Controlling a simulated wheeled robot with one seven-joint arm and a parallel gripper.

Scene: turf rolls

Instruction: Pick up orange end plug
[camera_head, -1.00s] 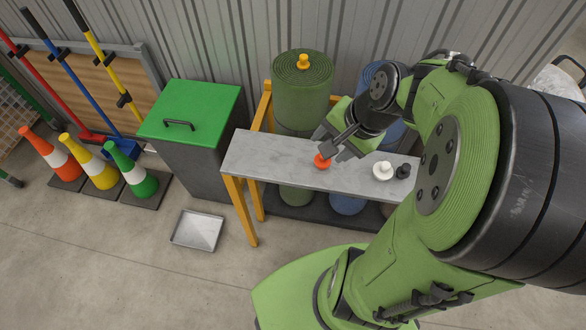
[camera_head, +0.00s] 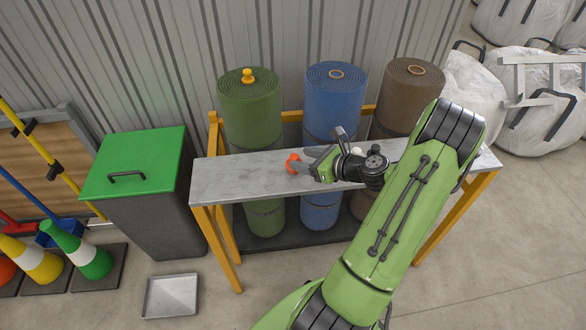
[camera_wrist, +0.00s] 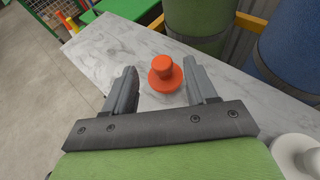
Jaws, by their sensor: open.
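The orange end plug (camera_head: 293,163) stands upright on the grey bench top (camera_head: 235,178). In the wrist view the orange plug (camera_wrist: 164,75) has a round flange and a narrower knob on top. My gripper (camera_head: 308,165) is open and sits low over the bench, just to the right of the plug in the head view. In the wrist view my gripper's fingers (camera_wrist: 163,88) stand apart on either side, with the plug at or just beyond the fingertips. I cannot tell whether a finger touches it.
A white plug (camera_wrist: 298,155) stands on the bench, close to my gripper. Green (camera_head: 250,115), blue (camera_head: 333,105) and brown (camera_head: 408,98) turf rolls stand behind the bench. A green-lidded bin (camera_head: 135,170) stands left. The bench's left end is clear.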

